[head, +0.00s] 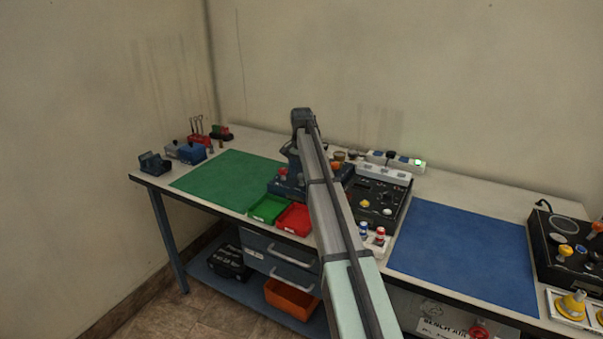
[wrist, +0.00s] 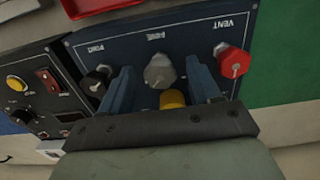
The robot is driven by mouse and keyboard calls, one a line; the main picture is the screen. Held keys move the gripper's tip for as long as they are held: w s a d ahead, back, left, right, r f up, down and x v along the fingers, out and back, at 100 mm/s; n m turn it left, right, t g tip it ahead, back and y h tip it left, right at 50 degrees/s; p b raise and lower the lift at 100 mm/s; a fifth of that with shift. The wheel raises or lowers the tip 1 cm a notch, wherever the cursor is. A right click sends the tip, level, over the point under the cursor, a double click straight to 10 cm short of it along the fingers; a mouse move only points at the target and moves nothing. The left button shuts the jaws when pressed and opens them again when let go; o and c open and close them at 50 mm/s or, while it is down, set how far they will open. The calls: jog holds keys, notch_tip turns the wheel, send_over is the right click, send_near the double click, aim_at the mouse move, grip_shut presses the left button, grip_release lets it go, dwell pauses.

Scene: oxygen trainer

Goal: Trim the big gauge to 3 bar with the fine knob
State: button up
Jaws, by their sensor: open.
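In the wrist view a dark blue panel (wrist: 120,48) carries a grey knob (wrist: 160,71) in its middle, under an upside-down label that seems to read FINE. My gripper (wrist: 162,84) is open, with one finger on each side of this knob. I cannot tell whether either finger touches it. In the head view the blue panel (head: 283,187) stands behind the green and red bins, partly covered by my arm. The big gauge and its reading cannot be made out in either view.
A red VENT knob (wrist: 232,60) is close to the right finger, a black knob (wrist: 97,80) to the left one. A yellow part (wrist: 172,98) lies between the fingers. A black control box (head: 380,196) stands right of my arm. The green mat (head: 228,178) and blue mat (head: 460,250) are clear.

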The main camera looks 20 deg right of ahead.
jog(key=shift+c, duration=0.2)
jog(key=c, duration=1)
jog(key=shift+n, duration=2.8)
jog(key=shift+d, duration=0.1)
jog(key=o, duration=1)
jog(key=shift+o, duration=0.2)
